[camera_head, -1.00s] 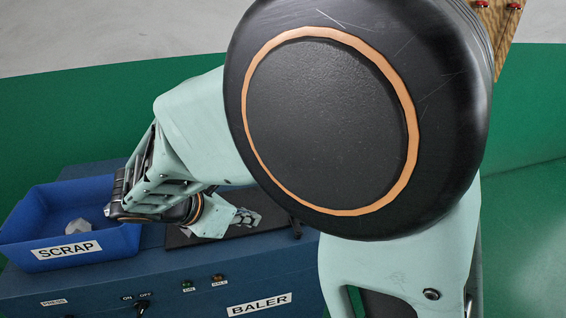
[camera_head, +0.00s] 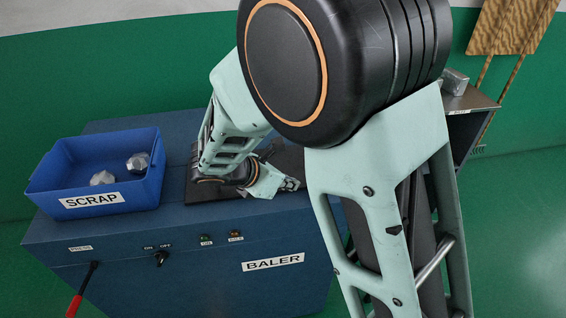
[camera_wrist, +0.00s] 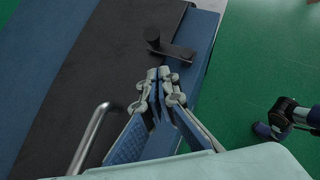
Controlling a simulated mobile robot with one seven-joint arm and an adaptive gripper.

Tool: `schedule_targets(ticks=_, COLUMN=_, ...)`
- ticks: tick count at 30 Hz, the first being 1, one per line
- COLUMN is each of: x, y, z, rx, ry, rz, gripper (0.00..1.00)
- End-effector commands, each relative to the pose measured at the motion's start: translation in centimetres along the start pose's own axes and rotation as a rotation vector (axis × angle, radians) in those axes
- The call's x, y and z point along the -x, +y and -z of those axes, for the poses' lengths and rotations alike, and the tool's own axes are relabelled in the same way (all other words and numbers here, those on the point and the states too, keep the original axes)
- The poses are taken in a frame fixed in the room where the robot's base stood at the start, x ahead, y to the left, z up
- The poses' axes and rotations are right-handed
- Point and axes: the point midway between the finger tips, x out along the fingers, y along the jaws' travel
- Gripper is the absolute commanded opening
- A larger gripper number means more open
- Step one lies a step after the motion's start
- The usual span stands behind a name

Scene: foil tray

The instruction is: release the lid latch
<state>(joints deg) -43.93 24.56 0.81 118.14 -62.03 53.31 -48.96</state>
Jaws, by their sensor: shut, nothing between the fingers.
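The black lid latch (camera_wrist: 172,48), a short flat lever with a round post, sits near the edge of the dark lid in the wrist view. The dark lid (camera_wrist: 105,50) lies on top of the blue baler (camera_head: 120,235), and a bent metal handle (camera_wrist: 92,135) rises from it. My gripper (camera_wrist: 160,74) is shut and empty, with its fingertips close to the latch lever. I cannot tell whether they touch it. In the head view my gripper (camera_head: 290,184) is over the right part of the lid, and the latch cannot be made out there.
A blue scrap bin (camera_head: 105,198) with grey lumps stands on the baler's left. The front has an on/off switch (camera_head: 160,258), small lamps and a red-handled lever (camera_head: 75,303). A metal shelf (camera_head: 470,100) stands at right. Green floor lies beyond the baler's edge.

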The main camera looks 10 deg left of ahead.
Motion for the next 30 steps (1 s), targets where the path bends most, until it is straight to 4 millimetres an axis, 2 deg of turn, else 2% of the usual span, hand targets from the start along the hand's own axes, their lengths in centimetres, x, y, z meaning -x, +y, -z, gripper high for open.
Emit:
schedule_targets(ticks=3, x=-1.3, y=-0.1, z=-1.6, rx=-0.003, ry=-0.001, rz=0.002, gripper=0.0)
schedule_targets(ticks=9, x=-2.5, y=0.0, z=-2.7, rx=-0.002, ry=0.0, rz=0.0, gripper=0.0)
schedule_targets(ticks=30, x=-2.8, y=0.1, z=-3.1, rx=-0.037, ry=-0.001, rz=0.036, gripper=0.0)
